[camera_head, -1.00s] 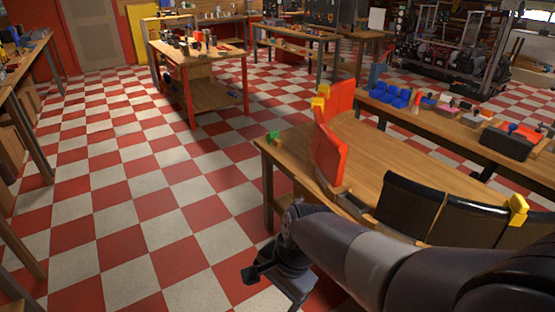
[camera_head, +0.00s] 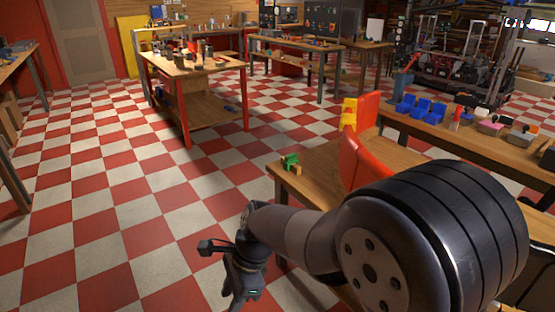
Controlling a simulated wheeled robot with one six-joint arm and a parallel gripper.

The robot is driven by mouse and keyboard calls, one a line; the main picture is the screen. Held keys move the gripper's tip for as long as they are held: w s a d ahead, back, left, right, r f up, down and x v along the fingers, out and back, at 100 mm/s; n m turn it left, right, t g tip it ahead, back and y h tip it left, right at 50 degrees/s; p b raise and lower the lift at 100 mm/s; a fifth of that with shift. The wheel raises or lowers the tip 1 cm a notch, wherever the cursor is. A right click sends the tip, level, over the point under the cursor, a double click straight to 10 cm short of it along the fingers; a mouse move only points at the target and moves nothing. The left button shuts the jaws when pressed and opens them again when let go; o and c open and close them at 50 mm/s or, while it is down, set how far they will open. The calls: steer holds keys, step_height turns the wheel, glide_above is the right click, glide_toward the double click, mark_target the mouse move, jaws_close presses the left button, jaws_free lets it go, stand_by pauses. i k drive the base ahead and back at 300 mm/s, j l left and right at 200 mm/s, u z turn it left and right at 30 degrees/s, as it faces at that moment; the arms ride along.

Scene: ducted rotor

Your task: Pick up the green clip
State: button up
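The green clip (camera_head: 290,160) sits at the near left corner of the wooden table (camera_head: 317,158), beside a small tan block. My gripper (camera_head: 222,275) hangs over the floor, left of and lower in the picture than the clip, clearly apart from it. It points down toward the bottom of the picture. Nothing is seen held in it. Its fingertips are dark and small, and whether they are apart is not clear.
My arm covers much of the table. Blue bins (camera_head: 422,110) sit on a bench behind. The checkered floor (camera_head: 120,200) to the left is clear.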

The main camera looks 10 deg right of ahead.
mark_target(290, 158)
steer(key=i+j, duration=0.2)
steer(key=i, duration=0.2)
steer(key=i+j, duration=0.2)
steer(key=i, duration=0.25)
steer(key=i+j, duration=0.2)
steer(key=i, duration=0.2)
steer(key=i+j, duration=0.15)
steer(key=i, duration=0.25)
steer(key=i+j+z, duration=0.15)
steer(key=z, duration=0.2)
steer(key=i+j+z, duration=0.25)
steer(key=z, duration=0.15)
steer(key=i+j+z, duration=0.35)
steer(key=z, duration=1.5)
steer(key=k+l, duration=0.05)
